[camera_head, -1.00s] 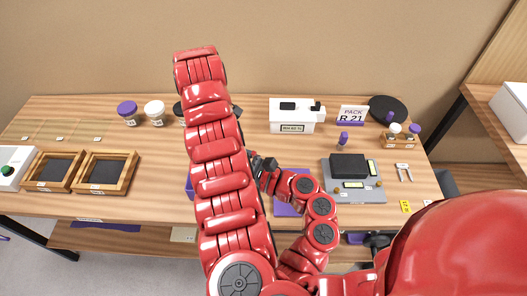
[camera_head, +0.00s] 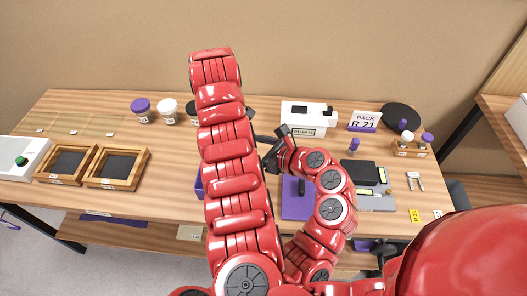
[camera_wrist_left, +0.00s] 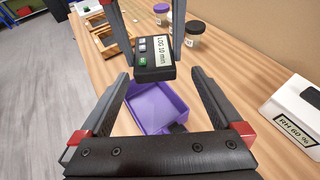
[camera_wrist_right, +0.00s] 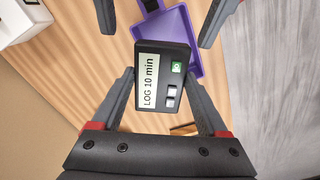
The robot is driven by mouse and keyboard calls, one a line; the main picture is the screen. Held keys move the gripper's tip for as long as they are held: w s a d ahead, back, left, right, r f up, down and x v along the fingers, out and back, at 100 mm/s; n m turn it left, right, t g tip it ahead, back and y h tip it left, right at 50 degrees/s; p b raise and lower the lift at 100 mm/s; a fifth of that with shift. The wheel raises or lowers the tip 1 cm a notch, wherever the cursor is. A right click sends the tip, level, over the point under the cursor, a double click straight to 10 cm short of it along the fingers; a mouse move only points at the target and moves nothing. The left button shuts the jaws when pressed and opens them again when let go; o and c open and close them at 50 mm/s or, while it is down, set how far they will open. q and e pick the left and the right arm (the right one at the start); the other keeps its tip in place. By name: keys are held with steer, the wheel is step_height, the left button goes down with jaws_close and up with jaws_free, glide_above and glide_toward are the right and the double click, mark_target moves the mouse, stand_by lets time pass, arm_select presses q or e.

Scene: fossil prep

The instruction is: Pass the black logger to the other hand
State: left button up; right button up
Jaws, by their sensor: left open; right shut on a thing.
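The black logger (camera_wrist_left: 155,60), with a pale "LOG 10 min" display and small buttons, is held in the air by my right gripper (camera_wrist_right: 160,70). It also fills the space between that gripper's fingers in the right wrist view (camera_wrist_right: 160,85). My left gripper (camera_wrist_left: 160,74) is open and empty, its fingertips just short of the logger and spread to either side of it. The left fingers also show at the top of the right wrist view. In the head view my right gripper (camera_head: 278,153) is partly visible; my left arm hides the left gripper and logger.
A purple tray (camera_wrist_left: 150,105) lies below the grippers. A white humidity box (camera_head: 308,117) stands behind, jars (camera_head: 142,108) at back left and wooden trays (camera_head: 117,167) at left. A purple mat (camera_head: 297,207) and a grey device (camera_head: 376,199) lie to the right.

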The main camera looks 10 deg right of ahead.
arm_select(q)
steer(key=x, duration=0.3)
steer(key=shift+w+a, duration=0.15)
steer(key=c, duration=1.3)
arm_select(e)
steer(key=shift+s+a, duration=0.15)
steer(key=shift+a, duration=0.05)
arm_select(q)
steer(key=shift+c, duration=0.2)
arm_select(e)
steer(key=o, duration=1.4)
steer(key=shift+c, duration=0.2)
arm_select(q)
steer(key=shift+c, duration=0.8)
arm_select(e)
steer(key=shift+r, duration=3.35)
steer(key=shift+d+r, duration=0.15)
steer(key=shift+r, duration=0.25)
